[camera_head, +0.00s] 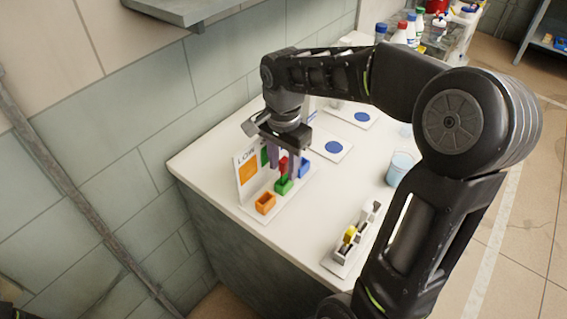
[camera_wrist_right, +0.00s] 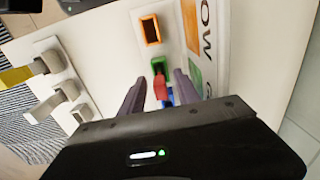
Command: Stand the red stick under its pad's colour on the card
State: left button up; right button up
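The red stick (camera_head: 283,168) stands at the green socket (camera_head: 284,186), with its foot seemingly inside it. My right gripper (camera_head: 282,168) is above the socket, its two fingers spread on either side of the stick. In the right wrist view the red stick (camera_wrist_right: 160,92) shows between the fingers (camera_wrist_right: 161,78) with gaps, beside the green socket (camera_wrist_right: 157,66). The card (camera_head: 246,172) stands behind the sockets with the word LOW, an orange patch and a partly hidden green patch; the rest is hidden.
An orange socket (camera_head: 265,204) and a blue socket (camera_head: 304,168) flank the green one. A rack (camera_head: 343,257) with a yellow stick (camera_head: 350,235) is near the front edge.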

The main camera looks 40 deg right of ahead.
jog(key=shift+r+b, duration=0.3)
jog(key=shift+r, duration=3.6)
